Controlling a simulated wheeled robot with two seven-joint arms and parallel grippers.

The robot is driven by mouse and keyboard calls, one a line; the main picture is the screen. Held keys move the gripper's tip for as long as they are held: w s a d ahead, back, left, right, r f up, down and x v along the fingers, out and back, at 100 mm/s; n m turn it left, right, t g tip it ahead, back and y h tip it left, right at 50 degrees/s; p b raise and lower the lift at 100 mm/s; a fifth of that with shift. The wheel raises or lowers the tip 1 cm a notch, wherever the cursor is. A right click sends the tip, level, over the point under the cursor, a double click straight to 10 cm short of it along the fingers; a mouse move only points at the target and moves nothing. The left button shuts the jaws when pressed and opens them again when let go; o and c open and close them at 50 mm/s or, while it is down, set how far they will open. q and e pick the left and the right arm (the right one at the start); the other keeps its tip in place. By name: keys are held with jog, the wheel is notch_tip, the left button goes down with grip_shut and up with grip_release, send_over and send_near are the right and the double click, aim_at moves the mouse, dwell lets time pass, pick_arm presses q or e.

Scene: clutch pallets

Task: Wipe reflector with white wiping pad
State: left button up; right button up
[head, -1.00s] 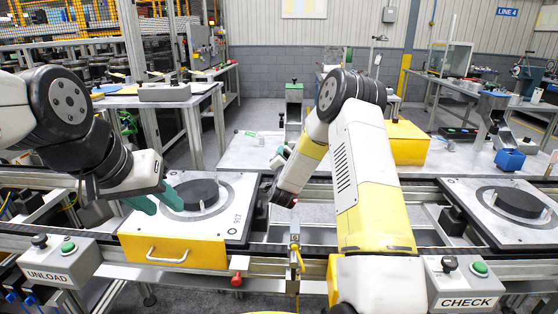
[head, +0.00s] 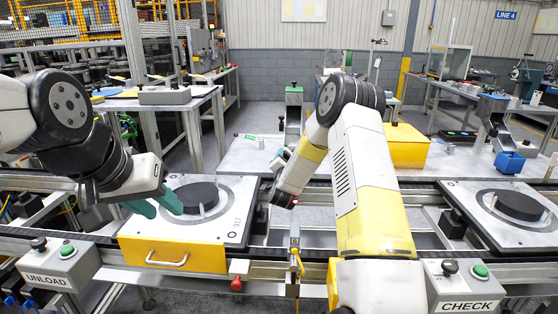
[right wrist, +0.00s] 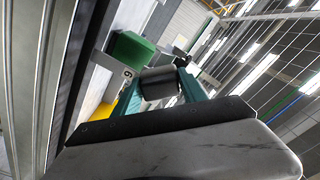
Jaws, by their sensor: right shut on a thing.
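My right gripper (head: 281,154) reaches over the grey table behind the conveyor, mostly behind its own wrist. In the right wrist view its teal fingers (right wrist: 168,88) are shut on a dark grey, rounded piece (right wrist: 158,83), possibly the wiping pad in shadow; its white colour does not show. Beyond it is a green box (right wrist: 131,50) with a small pale marked plate (right wrist: 128,74) beside it. I cannot tell whether that plate is the reflector, or whether the held piece touches anything. My left gripper (head: 156,206) is open and empty, at the left side of a black disc (head: 198,194).
The disc lies on a left pallet (head: 232,225) on the conveyor; a second pallet (head: 535,228) is at the right. A yellow box (head: 405,147) and blue holder (head: 509,162) stand further right.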

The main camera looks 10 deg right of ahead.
jog(key=shift+w+d, duration=0.15)
jog(key=shift+w, duration=0.5)
jog(key=shift+d, duration=0.15)
jog(key=s+d, duration=0.1)
jog(key=d, duration=0.5)
jog(key=shift+s, duration=0.2)
dwell(0.3)
jog(key=shift+a, duration=0.1)
jog(key=shift+w+a, duration=0.25)
jog(key=shift+a, duration=0.8)
jog(key=shift+w+a, duration=0.25)
jog(key=shift+a, duration=0.75)
jog(key=shift+w+a, duration=0.25)
jog(key=shift+a, duration=0.8)
jog(key=shift+r, duration=0.1)
jog(key=shift+d, duration=0.1)
